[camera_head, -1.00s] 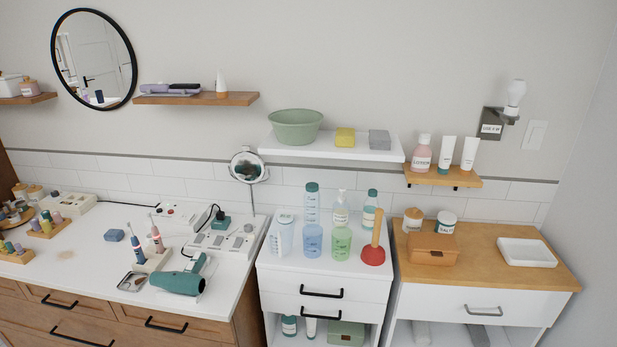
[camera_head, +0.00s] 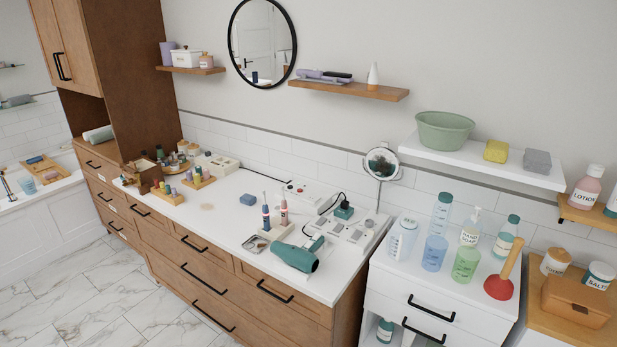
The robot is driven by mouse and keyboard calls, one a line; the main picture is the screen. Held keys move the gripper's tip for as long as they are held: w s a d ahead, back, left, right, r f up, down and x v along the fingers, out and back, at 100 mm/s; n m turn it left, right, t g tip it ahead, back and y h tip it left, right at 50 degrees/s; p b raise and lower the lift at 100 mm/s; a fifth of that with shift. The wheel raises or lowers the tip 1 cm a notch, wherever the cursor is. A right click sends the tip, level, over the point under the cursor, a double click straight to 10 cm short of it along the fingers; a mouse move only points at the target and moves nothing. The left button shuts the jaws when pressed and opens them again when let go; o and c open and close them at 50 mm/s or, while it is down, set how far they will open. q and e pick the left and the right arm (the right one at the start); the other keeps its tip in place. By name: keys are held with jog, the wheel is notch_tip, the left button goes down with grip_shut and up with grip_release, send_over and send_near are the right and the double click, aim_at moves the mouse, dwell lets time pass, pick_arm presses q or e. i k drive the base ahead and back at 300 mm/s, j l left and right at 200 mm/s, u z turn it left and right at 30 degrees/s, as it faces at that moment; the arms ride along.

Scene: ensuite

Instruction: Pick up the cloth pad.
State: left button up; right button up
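No item is plainly recognisable as the cloth pad. A grey block (camera_head: 537,161) and a yellow sponge-like block (camera_head: 495,151) sit on the white wall shelf (camera_head: 470,163), right of the green basin (camera_head: 444,131). I cannot tell from their surfaces which of these is cloth. Neither of my grippers shows in the view.
A teal hair dryer (camera_head: 295,257) and a small metal tray (camera_head: 256,244) lie near the counter's front edge. A power strip (camera_head: 352,232) and a round mirror (camera_head: 381,163) stand to the right. Bare countertop (camera_head: 225,225) surrounds the blue block. Marble floor (camera_head: 100,290) in front is clear.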

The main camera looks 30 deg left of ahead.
aim_at(248, 199)
jog(key=u, duration=1)
jog(key=i+j+z, duration=0.15)
jog(key=i+j, duration=0.1)
jog(key=i, duration=0.05)
